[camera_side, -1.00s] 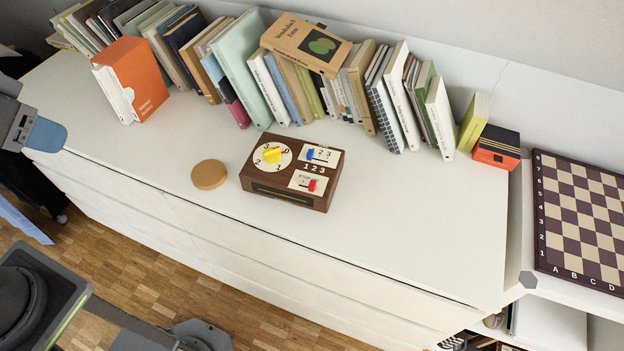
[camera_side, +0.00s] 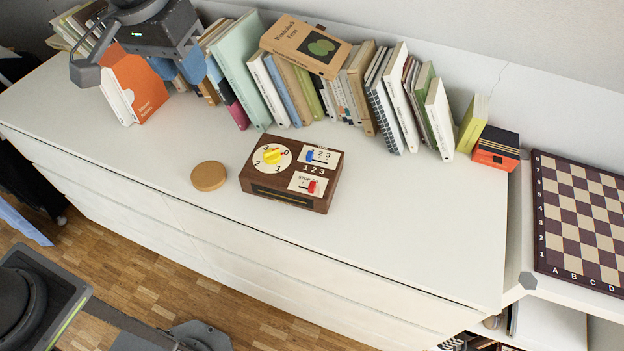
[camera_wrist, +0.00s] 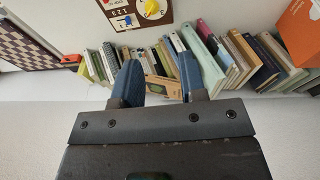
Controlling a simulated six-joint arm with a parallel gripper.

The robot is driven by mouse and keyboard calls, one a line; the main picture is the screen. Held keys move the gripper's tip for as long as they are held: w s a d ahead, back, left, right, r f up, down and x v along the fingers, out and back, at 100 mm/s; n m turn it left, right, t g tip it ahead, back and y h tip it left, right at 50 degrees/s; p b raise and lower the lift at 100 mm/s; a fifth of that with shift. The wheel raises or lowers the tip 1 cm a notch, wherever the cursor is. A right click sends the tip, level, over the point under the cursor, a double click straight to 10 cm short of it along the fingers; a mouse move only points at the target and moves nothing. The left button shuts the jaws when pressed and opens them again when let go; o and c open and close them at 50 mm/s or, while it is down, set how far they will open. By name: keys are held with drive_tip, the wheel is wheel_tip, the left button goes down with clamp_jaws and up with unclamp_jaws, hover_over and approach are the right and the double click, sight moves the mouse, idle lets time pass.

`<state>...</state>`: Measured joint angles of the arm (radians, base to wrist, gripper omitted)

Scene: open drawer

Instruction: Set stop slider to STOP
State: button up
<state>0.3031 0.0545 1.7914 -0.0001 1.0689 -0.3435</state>
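A brown wooden box (camera_side: 283,195) lies on the white cabinet top. Its lower right panel, with small lettering that seems to read STOP, carries a red slider knob (camera_side: 312,186), right of the panel's middle. The box also has a yellow dial (camera_side: 272,156) and a blue slider (camera_side: 310,155). My gripper (camera_side: 178,74) is up at the back left, well away from the box. In the wrist view its blue fingers (camera_wrist: 165,78) stand apart with nothing held.
A round tan disc (camera_side: 208,175) lies left of the box. A row of books (camera_side: 290,85) stands along the back, with an orange slipcase (camera_side: 140,85) at the left. A chessboard (camera_side: 585,215) lies to the right.

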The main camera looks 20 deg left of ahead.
drive_tip(key=w+d+f+g, duration=0.2)
drive_tip(key=w+d+f, duration=0.45)
drive_tip(key=d, duration=0.35)
hover_over(312, 184)
wheel_tip(312, 184, down, 8)
drive_tip(key=shift+y, duration=0.4)
wheel_tip(312, 184, down, 12)
drive_tip(key=shift+f, duration=0.25)
drive_tip(key=shift+c, duration=0.3)
clamp_jaws()
